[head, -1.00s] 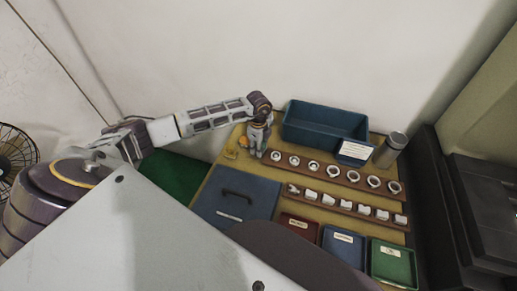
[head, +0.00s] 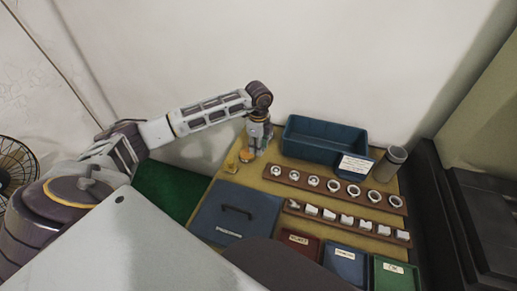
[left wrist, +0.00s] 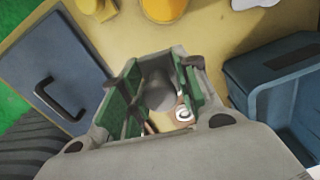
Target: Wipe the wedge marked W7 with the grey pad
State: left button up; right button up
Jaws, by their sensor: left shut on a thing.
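My left gripper (head: 255,148) points down over the back left of the yellow board, beside the left end of the ring rack. In the left wrist view its green-padded fingers (left wrist: 158,98) are shut on a grey rounded thing (left wrist: 158,90), which looks like the grey pad. Its underside is hidden. White wedges (head: 347,219) stand in a row on the front wooden rack (head: 337,226). Their marks are too small to read, so I cannot tell which is W7. My right gripper is not in view.
White rings sit on the back rack (head: 322,192). An orange disc (head: 246,156) and a yellow piece (head: 230,165) lie by the left gripper. Around stand a blue bin (head: 325,150), grey cylinder (head: 390,163), blue handled lid (head: 222,222) and red, blue and green trays (head: 398,278).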

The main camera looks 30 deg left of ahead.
pick_arm(q)
jog(key=o, duration=0.5)
jog(key=c, duration=0.4)
